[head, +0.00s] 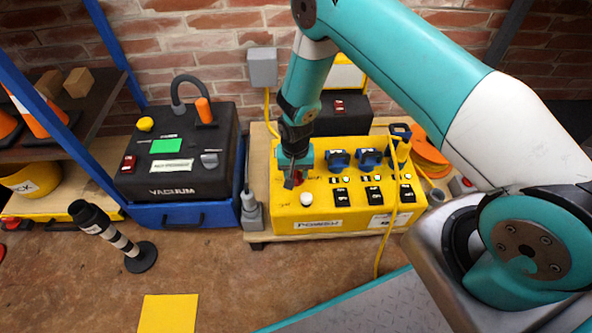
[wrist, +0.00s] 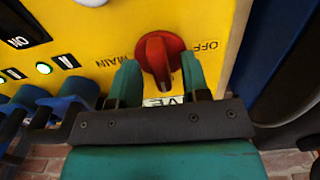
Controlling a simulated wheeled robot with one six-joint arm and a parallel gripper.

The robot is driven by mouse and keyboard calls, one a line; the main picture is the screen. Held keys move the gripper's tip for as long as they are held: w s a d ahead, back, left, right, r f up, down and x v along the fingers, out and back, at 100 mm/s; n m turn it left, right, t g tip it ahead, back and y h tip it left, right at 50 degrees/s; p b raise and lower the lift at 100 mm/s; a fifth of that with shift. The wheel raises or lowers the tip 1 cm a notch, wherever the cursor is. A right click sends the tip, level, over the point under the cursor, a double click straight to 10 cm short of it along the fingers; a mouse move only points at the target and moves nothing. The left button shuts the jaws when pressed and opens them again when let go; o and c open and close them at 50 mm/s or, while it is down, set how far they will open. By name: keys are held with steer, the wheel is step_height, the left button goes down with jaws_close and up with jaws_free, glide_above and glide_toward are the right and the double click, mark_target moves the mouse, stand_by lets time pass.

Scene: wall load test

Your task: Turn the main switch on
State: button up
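The main switch is a red rotary knob (wrist: 160,58) on the front of the yellow power box (head: 325,217). In the wrist view its raised grip runs roughly up and down the picture, with "MAIN" printed to its left and "OFF" to its right. My gripper (wrist: 160,78) is open, with one teal finger on each side of the knob's lower part and small gaps visible. In the head view my gripper (head: 291,178) is at the box's upper left and hides most of the knob. A lit green lamp (wrist: 44,68) shows beside a label.
The box also carries blue plugs (head: 339,160), black switches (head: 341,197) and a white round button (head: 306,199). A yellow cable (head: 393,215) hangs over its front right. A black vacuum unit (head: 176,165) stands left on a blue drawer.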

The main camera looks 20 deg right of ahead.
step_height(320, 180, up, 17)
steer(key=p, duration=0.6)
steer(key=shift+r, duration=0.2)
step_height(320, 180, up, 12)
steer(key=n+y, duration=0.1)
steer(key=n, duration=0.1)
glide_above(295, 172)
steer(key=s+a, duration=0.3)
steer(key=s+a+r+n+y, duration=0.1)
steer(key=s+r+n+y, duration=0.2)
steer(key=s+r+n, duration=1.15)
steer(key=s+r+m+p, duration=0.2)
steer(key=s+r+p, duration=0.1)
steer(key=r+p, duration=1.2)
steer(key=s+r+m+p, duration=0.3)
steer(key=s+r+p, duration=0.1)
steer(key=r+p, duration=1.1)
step_height(295, 172, up, 5)
steer(key=shift+s+a+f+m+p, duration=0.1)
steer(key=shift+s+a+m+p, duration=0.05)
steer(key=shift+m+p, duration=0.25)
